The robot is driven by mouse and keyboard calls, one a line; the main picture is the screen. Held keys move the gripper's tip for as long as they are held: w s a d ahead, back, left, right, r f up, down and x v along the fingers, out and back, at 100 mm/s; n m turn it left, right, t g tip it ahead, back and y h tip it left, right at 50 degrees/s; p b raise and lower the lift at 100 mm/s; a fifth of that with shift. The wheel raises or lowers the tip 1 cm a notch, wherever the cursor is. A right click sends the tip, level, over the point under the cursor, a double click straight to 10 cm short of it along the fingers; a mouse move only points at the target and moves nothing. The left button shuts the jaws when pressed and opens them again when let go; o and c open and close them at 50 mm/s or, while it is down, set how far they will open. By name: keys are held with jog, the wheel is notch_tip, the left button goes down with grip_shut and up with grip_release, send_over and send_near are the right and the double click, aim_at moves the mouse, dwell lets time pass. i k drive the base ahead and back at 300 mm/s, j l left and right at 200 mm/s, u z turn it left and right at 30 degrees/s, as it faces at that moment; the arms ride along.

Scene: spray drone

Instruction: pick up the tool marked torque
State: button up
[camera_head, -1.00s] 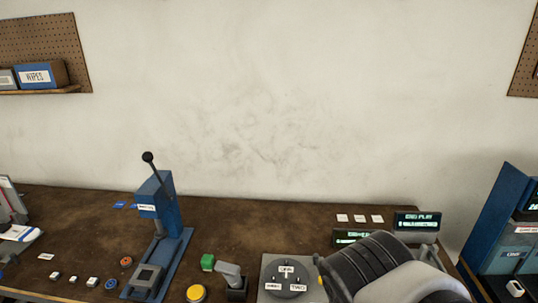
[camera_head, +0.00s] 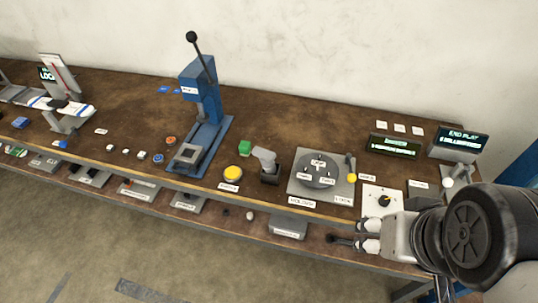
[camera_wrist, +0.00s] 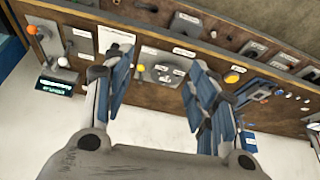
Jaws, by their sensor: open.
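I cannot read the word torque on any label, so I cannot tell which item bears it. A grey-handled tool (camera_head: 264,158) stands in a dark holder on the bench, left of the round turntable plate (camera_head: 320,170). Labelled grey items lie along the lower shelf, one near the middle right (camera_head: 289,227). My gripper (camera_head: 366,236) is at the right, by the bench's front edge. In the wrist view my gripper (camera_wrist: 163,92) has its fingers spread apart with nothing between them; the bench shows beyond.
A blue lever press (camera_head: 203,100) stands tall on the bench. Displays (camera_head: 460,143) stand at the right back. The back middle of the bench is clear.

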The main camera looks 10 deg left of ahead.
aim_at(267, 157)
jog(key=i+j, duration=0.1)
jog(key=j, duration=0.35)
jog(key=i+j+u, duration=0.1)
jog(key=j, duration=0.3)
jog(key=i+j+u, duration=0.1)
jog(key=j, duration=0.3)
jog(key=i+j, duration=0.2)
jog(key=j, duration=0.2)
jog(key=i+j+u, duration=0.1)
jog(key=j, duration=0.35)
